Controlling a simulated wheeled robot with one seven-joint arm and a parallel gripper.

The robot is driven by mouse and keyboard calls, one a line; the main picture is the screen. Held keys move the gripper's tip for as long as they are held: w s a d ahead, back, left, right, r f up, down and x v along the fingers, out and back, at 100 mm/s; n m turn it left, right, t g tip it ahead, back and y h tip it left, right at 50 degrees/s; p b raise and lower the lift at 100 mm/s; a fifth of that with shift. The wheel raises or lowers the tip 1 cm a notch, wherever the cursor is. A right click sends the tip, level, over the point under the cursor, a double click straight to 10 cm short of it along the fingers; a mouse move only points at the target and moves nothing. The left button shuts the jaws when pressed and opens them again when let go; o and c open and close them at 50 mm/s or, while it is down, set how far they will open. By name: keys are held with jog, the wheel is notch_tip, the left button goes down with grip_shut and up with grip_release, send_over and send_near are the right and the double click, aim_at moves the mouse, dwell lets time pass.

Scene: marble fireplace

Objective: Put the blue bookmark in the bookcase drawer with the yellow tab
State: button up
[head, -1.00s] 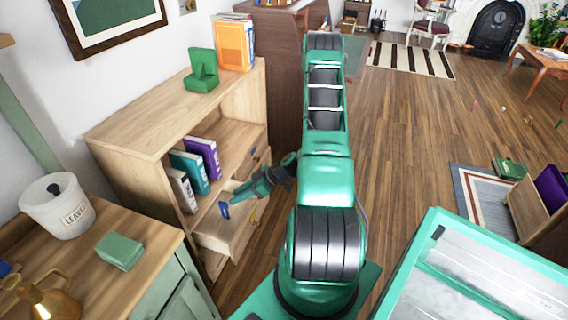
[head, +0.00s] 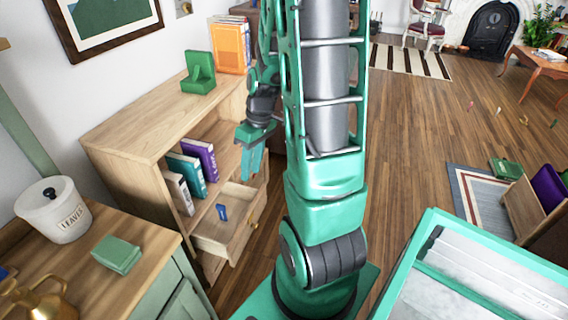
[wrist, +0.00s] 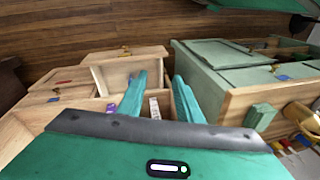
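The blue bookmark (head: 221,212) is inside the open bookcase drawer (head: 240,236), near its left inner side; whether it lies flat or leans is too small to tell. A small yellow tab (head: 253,223) shows at the drawer front. My gripper (head: 252,168) is raised above the drawer, fingers pointing down, clear of the bookmark. In the wrist view my gripper (wrist: 159,82) has its two green fingers apart with nothing held between them.
The wooden bookcase (head: 135,140) holds several books (head: 195,170) left of the drawer, with a green bookend (head: 198,72) on top. A green cabinet (wrist: 235,75) stands close by. Open wooden floor (head: 410,150) lies to the right.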

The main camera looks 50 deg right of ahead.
jog(key=s+a+r+m+h, duration=0.1)
jog(key=s+r+m, duration=0.3)
jog(key=s+r, duration=0.2)
jog(key=s+a+r+m+h, duration=0.1)
jog(key=s+r+m, duration=0.3)
jog(key=s, duration=0.6)
notch_tip(320, 180, up, 2)
jog(key=shift+a+r+g, duration=0.25)
jog(key=shift+a+g, duration=0.15)
jog(key=shift+a, duration=0.4)
jog(key=shift+w+f, duration=0.25)
jog(key=shift+w, duration=0.3)
